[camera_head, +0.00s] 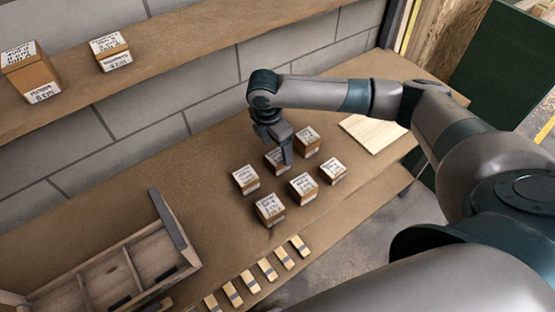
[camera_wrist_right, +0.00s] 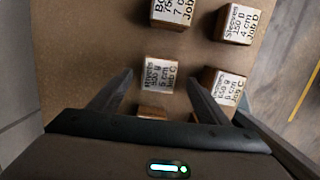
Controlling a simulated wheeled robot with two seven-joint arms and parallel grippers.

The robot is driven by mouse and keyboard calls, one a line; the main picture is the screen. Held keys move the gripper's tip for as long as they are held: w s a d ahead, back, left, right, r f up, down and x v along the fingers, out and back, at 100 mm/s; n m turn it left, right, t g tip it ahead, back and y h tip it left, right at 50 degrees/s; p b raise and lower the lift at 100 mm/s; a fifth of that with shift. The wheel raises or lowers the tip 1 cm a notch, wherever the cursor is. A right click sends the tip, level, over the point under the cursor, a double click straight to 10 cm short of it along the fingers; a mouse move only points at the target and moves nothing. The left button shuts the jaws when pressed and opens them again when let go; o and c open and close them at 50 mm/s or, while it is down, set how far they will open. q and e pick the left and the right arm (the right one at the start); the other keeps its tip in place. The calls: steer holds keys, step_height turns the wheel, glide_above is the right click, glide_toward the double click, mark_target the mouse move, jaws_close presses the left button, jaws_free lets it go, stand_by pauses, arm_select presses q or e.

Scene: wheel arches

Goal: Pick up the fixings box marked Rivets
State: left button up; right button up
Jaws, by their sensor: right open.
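The fixings box marked Rivets (camera_wrist_right: 160,74) is a small cardboard box with a white label on top. In the right wrist view it lies between the two fingers of my right gripper (camera_wrist_right: 159,80). In the head view this box (camera_head: 272,158) is the middle one of the back row and is partly covered by my right gripper (camera_head: 285,157). The right gripper is open and points down over the box. I cannot tell how far the fingers reach down beside it. My left gripper is not in view.
Other labelled boxes stand close around: one marked Sleeves (camera_head: 333,171), a larger one (camera_head: 307,141), and boxes in front (camera_head: 303,188) and to the left (camera_head: 245,179). A wooden tray (camera_head: 128,268) stands left, a pale board (camera_head: 373,133) right. A shelf (camera_head: 170,48) runs above.

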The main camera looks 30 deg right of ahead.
mark_target(277, 156)
steer(key=shift+f+p, duration=0.5)
step_height(277, 156, down, 3)
steer(key=shift+d+f+p, duration=0.1)
steer(key=shift+d+p, duration=0.05)
steer(key=shift+p, duration=0.5)
steer(key=shift+w+f, duration=0.1)
steer(key=shift+f, duration=0.4)
steer(key=c, duration=1.5)
steer(key=shift+r, duration=0.15)
steer(key=shift+c, duration=0.2)
